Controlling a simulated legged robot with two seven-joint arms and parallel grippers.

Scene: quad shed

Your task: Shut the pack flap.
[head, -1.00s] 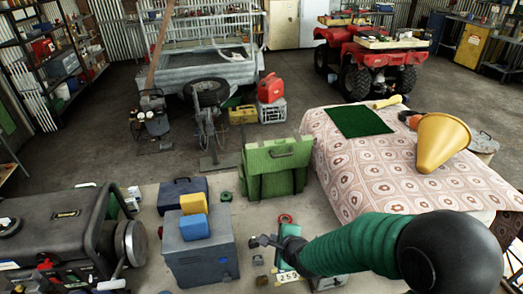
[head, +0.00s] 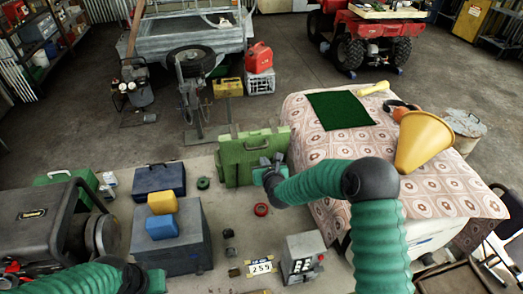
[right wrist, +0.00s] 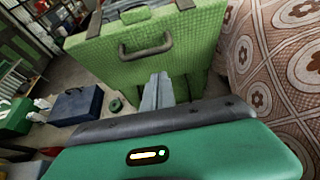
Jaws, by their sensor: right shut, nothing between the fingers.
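The green pack (head: 240,160) stands upright on the pale floor, left of the cloth-covered table. Its broad green face with a handle (right wrist: 145,48) and dark straps at the top edge fills the upper right wrist view. I cannot tell how far its flap is open. My right gripper (head: 266,163) is shut and empty, in front of the pack's right part in the head view. In the right wrist view its grey fingers (right wrist: 157,93) point at the face below the handle; contact is unclear.
The table (head: 340,175) with a patterned cloth, green mat (head: 340,110) and yellow funnel (head: 430,142) is close on the right. A blue case (head: 160,179) and grey box (head: 175,243) stand left. A red ring (head: 261,209) and grey unit (head: 303,257) lie nearer.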

